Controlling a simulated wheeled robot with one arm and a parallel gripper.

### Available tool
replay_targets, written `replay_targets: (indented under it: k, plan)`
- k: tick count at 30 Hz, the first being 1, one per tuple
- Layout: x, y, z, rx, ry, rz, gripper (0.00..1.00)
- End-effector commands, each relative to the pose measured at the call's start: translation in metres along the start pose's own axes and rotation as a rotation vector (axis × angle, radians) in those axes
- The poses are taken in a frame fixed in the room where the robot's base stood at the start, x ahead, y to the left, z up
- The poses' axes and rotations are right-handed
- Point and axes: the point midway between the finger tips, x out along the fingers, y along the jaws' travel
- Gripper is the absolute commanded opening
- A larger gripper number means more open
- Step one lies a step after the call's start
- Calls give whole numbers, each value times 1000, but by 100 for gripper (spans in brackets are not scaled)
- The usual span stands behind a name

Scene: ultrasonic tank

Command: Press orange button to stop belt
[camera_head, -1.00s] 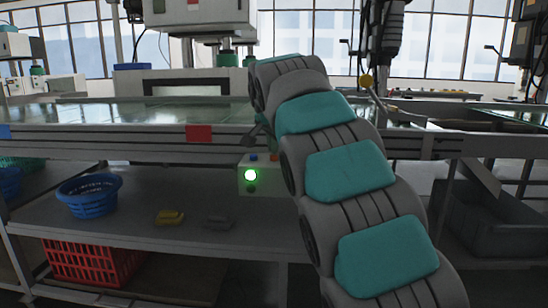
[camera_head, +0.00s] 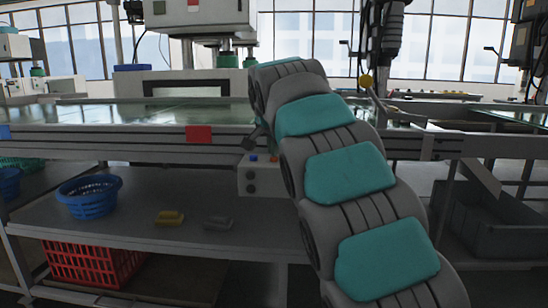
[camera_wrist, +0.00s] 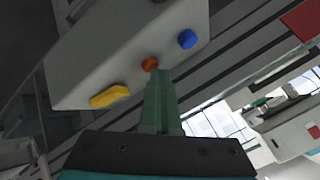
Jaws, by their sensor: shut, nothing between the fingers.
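The light control box (camera_head: 262,177) hangs under the belt's front edge, with a blue button (camera_head: 253,157) and a small orange button (camera_head: 275,159) on it. Two round dark fittings show on its front, and the upper lamp (camera_head: 251,174) is unlit. In the wrist view the orange button (camera_wrist: 150,63) sits between a yellow knob (camera_wrist: 110,96) and the blue button (camera_wrist: 188,39). My gripper (camera_wrist: 158,73) is shut and empty, its tips at the orange button's edge. They look to be touching it, and cover part of it. In the head view my arm hides most of the gripper.
The belt (camera_head: 170,113) runs across above the box. A shelf below carries a blue basket (camera_head: 90,197) and yellow (camera_head: 169,217) and grey (camera_head: 217,222) pieces. A red crate (camera_head: 90,262) stands lower. A red square (camera_head: 199,134) marks the belt's front rail.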

Motion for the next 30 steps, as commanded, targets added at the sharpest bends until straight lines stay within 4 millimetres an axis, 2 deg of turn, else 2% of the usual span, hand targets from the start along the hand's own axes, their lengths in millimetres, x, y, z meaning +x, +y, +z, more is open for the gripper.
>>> replay_targets:
  k: [10, 23, 30]
  plan:
    - [-11, -8, -8, 0, -1, 1, 0]
    - [-13, -9, -10, 0, 0, 1, 0]
    - [-27, -20, -20, 0, 1, -1, 0]
